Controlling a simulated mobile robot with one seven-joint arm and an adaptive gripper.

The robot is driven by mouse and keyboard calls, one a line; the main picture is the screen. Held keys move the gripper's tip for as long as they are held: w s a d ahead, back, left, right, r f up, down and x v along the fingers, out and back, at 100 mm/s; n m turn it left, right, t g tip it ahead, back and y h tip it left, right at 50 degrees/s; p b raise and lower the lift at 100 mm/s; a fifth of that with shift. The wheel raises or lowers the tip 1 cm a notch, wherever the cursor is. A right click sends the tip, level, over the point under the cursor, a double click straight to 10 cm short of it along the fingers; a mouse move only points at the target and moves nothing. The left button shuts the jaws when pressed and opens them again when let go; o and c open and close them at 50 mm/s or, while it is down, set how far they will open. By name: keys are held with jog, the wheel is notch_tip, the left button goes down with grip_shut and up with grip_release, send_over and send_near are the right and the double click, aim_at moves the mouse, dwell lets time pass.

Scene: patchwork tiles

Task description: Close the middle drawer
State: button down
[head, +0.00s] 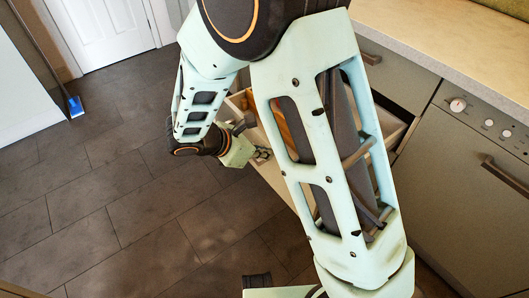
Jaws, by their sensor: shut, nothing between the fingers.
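The middle drawer (271,174) is pulled out from the cabinet below a shut upper drawer. Its pale front edge and part of its inside show around my arm, which hides most of it. Something orange-brown (284,128) and some grey items lie inside, partly hidden. My gripper (263,154) is shut and empty, close to the outer front of the drawer. I cannot tell whether it touches the drawer.
The shut upper drawer's handle (370,59) sits under the counter (450,42). An appliance with knobs and a handle (504,174) stands to the right. Dark floor tiles (130,215) are clear at the left. A white door (103,30) and a blue broom (76,107) are farther back.

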jog(key=w+d+p, duration=0.2)
jog(key=w+d, duration=0.6)
jog(key=d, duration=0.3)
jog(key=w+d+p, duration=0.2)
jog(key=w+d, duration=0.5)
jog(key=d, duration=0.5)
jog(key=w+d+p, duration=0.1)
jog(key=w+d, duration=0.7)
jog(key=d, duration=0.4)
jog(key=shift+w+p, duration=0.3)
jog(key=shift+p, duration=0.1)
jog(key=shift+a, duration=0.1)
